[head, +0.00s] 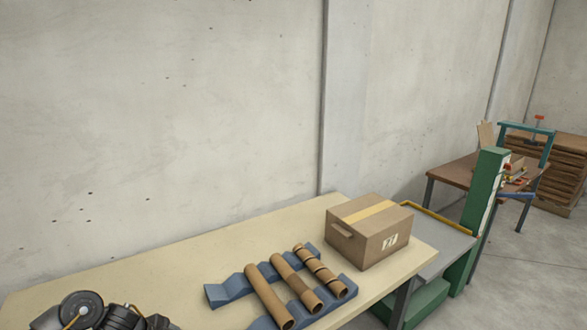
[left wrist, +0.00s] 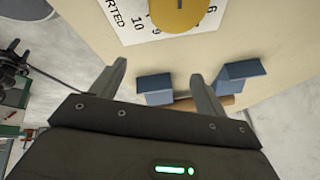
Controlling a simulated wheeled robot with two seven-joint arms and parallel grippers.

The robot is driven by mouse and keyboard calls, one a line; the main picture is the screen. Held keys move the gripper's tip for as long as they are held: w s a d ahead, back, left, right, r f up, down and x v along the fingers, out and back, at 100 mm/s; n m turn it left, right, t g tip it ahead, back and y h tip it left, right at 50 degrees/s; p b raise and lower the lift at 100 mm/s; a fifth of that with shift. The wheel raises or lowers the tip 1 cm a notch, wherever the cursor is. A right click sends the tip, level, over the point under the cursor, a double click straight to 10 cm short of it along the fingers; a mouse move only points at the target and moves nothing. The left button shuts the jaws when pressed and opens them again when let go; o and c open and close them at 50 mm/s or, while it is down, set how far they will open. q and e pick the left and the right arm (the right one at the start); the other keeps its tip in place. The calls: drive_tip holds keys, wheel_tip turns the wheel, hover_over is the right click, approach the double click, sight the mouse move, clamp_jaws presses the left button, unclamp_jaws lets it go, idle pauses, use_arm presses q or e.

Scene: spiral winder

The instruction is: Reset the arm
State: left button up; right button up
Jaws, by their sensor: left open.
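My left gripper (left wrist: 159,70) shows in the left wrist view with its two grey fingers spread apart and nothing between them. Beyond the fingers are two blue holder ends (left wrist: 240,73) and part of a brown tube (left wrist: 228,101), partly hidden by the gripper. In the head view, three brown cardboard tubes (head: 268,296) lie side by side across blue ridged holders (head: 228,290) on the table. The rightmost tube has dark bands. Neither gripper shows in the head view.
A closed cardboard box (head: 368,232) stands on the pale table (head: 200,255), right of the tubes. Black round parts (head: 82,308) are at the lower left. A green machine (head: 485,190) stands beyond the table. A yellow disc (left wrist: 178,14) overlaps a printed sheet (left wrist: 130,22).

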use_arm(q)
drive_tip(key=s+d+f+t, duration=0.1)
drive_tip(key=d, duration=0.3)
drive_tip(key=s+d+f+t, duration=0.1)
drive_tip(key=d, duration=0.2)
drive_tip(key=d+n, duration=0.1)
drive_tip(key=d, duration=0.3)
drive_tip(key=shift+s+d+f+t, duration=0.3)
drive_tip(key=shift+s+f+t, duration=0.1)
drive_tip(key=s+a+n+g+y, duration=0.3)
drive_tip(key=s+n, duration=0.9)
drive_tip(key=s, duration=1.2)
wheel_tip(320, 180, down, 27)
drive_tip(key=s+d+g+y, duration=0.1)
drive_tip(key=s, duration=0.1)
drive_tip(key=s+a+f+g, duration=0.1)
drive_tip(key=s+a+f, duration=0.1)
drive_tip(key=s+f, duration=1.2)
drive_tip(key=shift+s+a+g, duration=0.3)
drive_tip(key=shift+s, duration=0.6)
